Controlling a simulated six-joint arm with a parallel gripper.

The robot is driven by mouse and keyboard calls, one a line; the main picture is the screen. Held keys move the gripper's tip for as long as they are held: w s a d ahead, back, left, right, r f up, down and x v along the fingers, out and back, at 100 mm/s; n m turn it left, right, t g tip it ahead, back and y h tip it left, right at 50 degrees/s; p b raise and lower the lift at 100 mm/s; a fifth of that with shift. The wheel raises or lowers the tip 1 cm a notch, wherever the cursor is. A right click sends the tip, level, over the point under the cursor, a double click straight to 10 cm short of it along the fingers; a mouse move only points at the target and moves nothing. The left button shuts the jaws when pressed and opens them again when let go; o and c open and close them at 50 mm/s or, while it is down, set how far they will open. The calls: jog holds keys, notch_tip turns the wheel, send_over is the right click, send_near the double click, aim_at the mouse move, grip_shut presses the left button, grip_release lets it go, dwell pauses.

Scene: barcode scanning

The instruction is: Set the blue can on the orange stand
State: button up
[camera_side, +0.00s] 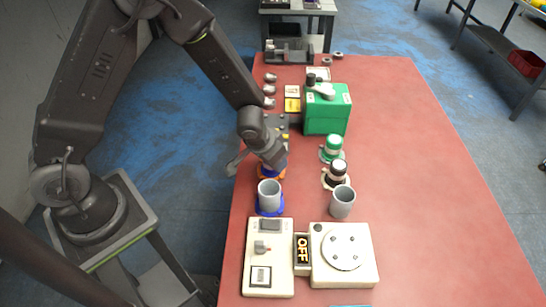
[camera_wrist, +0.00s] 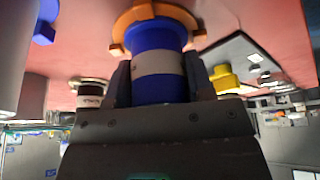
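The blue can (camera_wrist: 158,62) with a grey-white band sits between the two fingers of my gripper (camera_wrist: 160,82) in the wrist view. The fingers press close on both its sides. The can's far end is at the orange stand (camera_wrist: 128,18), with the stand's ring showing around it; I cannot tell whether it rests fully on it. In the side view my gripper (camera_side: 272,158) points down over the orange stand (camera_side: 262,174), and the can is mostly hidden there.
A grey cup (camera_side: 269,194) stands on a blue stand (camera_side: 271,212) just in front. A black can (camera_side: 337,172), a green can (camera_side: 333,146) and another grey cup (camera_side: 342,201) are to the right. A green box (camera_side: 327,112) is behind. The table's right side is clear.

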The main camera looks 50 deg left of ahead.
jog(key=o, duration=0.4)
jog(key=shift+r, duration=0.15)
jog(key=s+a+f+v, duration=0.1)
jog(key=a+v, duration=0.1)
jog(key=v, duration=2.1)
jog(key=shift+t, duration=0.6)
jog(key=s+r, duration=0.2)
jog(key=s, duration=0.1)
jog(key=s+a+r, duration=0.1)
jog(key=s+r, duration=0.2)
jog(key=s, duration=0.1)
jog(key=s+r, duration=0.2)
jog(key=s, duration=0.2)
jog(key=shift+a+r, duration=0.25)
jog(key=shift+a, duration=0.05)
